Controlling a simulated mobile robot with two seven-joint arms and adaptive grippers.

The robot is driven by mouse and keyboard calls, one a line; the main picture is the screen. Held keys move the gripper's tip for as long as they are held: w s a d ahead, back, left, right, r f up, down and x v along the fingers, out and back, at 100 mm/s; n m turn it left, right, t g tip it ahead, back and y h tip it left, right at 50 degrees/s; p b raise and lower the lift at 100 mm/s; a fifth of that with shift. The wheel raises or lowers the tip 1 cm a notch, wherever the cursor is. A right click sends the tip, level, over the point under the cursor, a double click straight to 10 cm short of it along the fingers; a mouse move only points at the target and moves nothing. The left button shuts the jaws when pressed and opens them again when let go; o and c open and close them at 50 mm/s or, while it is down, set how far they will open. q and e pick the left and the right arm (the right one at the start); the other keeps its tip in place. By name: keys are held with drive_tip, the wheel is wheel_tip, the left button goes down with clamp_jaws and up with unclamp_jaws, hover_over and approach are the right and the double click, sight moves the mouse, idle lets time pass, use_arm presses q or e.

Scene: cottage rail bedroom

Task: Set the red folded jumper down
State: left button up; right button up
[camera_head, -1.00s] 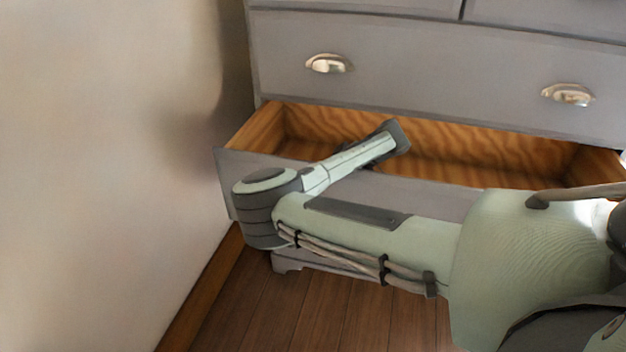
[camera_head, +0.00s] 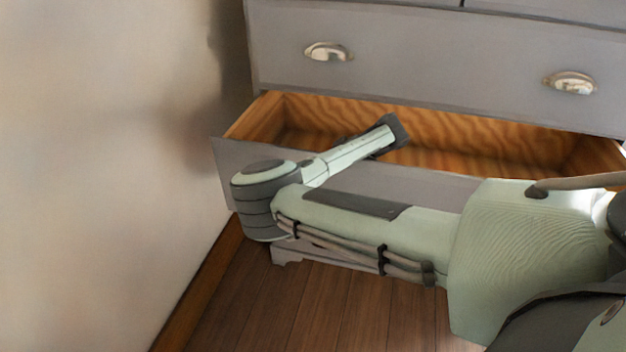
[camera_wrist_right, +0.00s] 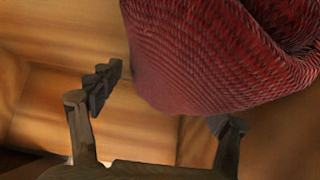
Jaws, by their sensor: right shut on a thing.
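The red folded jumper (camera_wrist_right: 215,55) fills the upper right of the right wrist view, a ribbed dark-red bundle with a rounded lower edge. Whether the jumper touches the drawer floor I cannot tell. My left gripper is out of view.
The grey dresser (camera_head: 440,58) has its lower drawer pulled out; the visible part of its inside looks empty. Metal cup handles (camera_head: 328,51) are on the shut drawer above. A pale wall (camera_head: 110,130) stands close on the left. Wooden floor (camera_head: 300,310) lies in front.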

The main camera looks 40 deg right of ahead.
drive_tip(key=shift+f, duration=0.1)
drive_tip(key=o, duration=1.4)
drive_tip(key=shift+o, duration=0.2)
